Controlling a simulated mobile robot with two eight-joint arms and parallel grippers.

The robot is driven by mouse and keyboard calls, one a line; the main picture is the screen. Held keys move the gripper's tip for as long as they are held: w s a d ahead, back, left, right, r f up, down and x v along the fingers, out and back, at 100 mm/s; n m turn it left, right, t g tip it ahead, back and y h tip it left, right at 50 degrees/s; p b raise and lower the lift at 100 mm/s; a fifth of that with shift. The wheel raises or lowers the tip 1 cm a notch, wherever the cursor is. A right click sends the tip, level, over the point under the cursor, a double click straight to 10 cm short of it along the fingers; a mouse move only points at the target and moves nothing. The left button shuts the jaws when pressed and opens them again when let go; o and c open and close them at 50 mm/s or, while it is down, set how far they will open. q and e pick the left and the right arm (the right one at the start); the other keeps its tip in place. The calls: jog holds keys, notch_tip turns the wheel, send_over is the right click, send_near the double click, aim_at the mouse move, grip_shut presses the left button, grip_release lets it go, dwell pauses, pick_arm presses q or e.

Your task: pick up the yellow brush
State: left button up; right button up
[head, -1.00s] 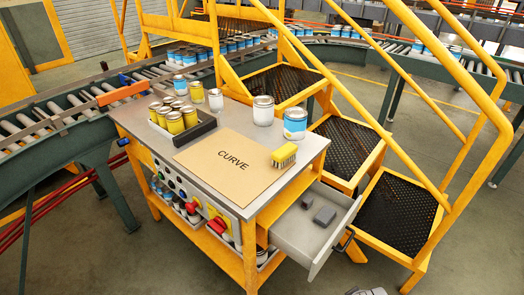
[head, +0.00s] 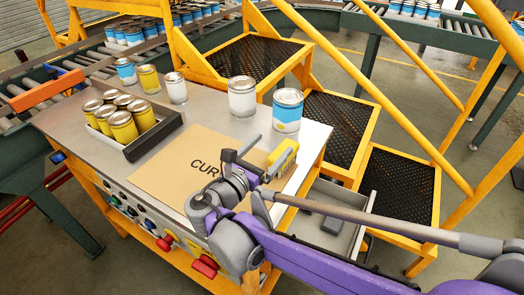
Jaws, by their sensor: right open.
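The yellow brush (head: 284,156) lies on the right part of the brown board marked CURVE (head: 172,172), on top of the workbench. My right gripper (head: 248,160) has come in from the lower right and is over the board, just left of the brush in the picture. It is open, and its dark fingers are close to the brush. I cannot tell whether a finger touches the brush. The gripper and wrist hide part of the lettering and the board's near edge. My left gripper is not in view.
White cans (head: 242,97) and a blue-and-white can (head: 287,110) stand behind the brush. A drawer (head: 318,243) stands open below. Yellow steps (head: 335,125) rise behind the bench.

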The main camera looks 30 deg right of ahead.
jog(key=f+b, duration=0.2)
jog(key=f, duration=0.6)
jog(key=shift+s, duration=0.2)
jog(key=shift+w+d+r, duration=0.1)
jog(key=shift+w+d, duration=0.15)
jog(key=shift+d, duration=0.4)
jog(key=shift+b+x, duration=0.3)
jog(key=shift+x, duration=2.85)
jog(key=shift+w+a, duration=0.1)
jog(key=shift+r, duration=0.1)
jog(key=c, duration=1.5)
